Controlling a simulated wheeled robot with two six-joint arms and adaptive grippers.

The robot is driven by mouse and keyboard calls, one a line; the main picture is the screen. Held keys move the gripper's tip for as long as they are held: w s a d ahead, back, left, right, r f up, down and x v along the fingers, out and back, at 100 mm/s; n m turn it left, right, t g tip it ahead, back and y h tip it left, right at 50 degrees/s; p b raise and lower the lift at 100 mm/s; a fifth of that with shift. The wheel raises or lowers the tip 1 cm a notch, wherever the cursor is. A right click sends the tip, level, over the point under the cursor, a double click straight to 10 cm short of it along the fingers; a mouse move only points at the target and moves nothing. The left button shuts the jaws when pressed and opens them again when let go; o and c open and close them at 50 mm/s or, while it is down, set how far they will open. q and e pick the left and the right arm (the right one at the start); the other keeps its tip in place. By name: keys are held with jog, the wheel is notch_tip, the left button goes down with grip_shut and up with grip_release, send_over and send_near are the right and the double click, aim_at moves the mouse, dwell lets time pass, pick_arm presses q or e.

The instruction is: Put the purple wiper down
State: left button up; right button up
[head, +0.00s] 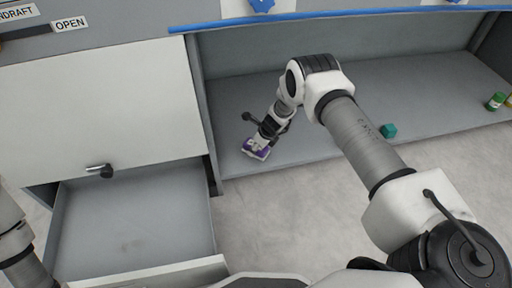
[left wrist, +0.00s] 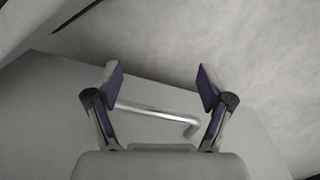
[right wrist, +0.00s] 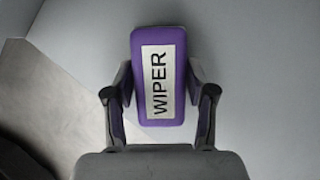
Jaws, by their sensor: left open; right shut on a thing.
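The purple wiper (right wrist: 180,42) has a white label reading WIPER and is between the fingers of my right gripper (right wrist: 160,100) in the right wrist view. In the head view the wiper (head: 247,153) is at the left end of the grey shelf (head: 330,150), with my right gripper (head: 262,142) shut on it. I cannot tell whether the wiper touches the shelf. My left gripper (left wrist: 160,90) is open and empty in the left wrist view, with a metal handle (left wrist: 155,110) showing between its fingers. The left gripper is outside the head view.
A teal cube (head: 389,131) and a green-capped bottle (head: 495,101) are on the shelf to the right. An open drawer (head: 130,225) is at lower left, below a panel with a handle (head: 100,170). A divider wall (head: 200,110) borders the shelf's left side.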

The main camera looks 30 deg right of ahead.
jog(key=o, duration=1.1)
jog(key=shift+f, duration=0.15)
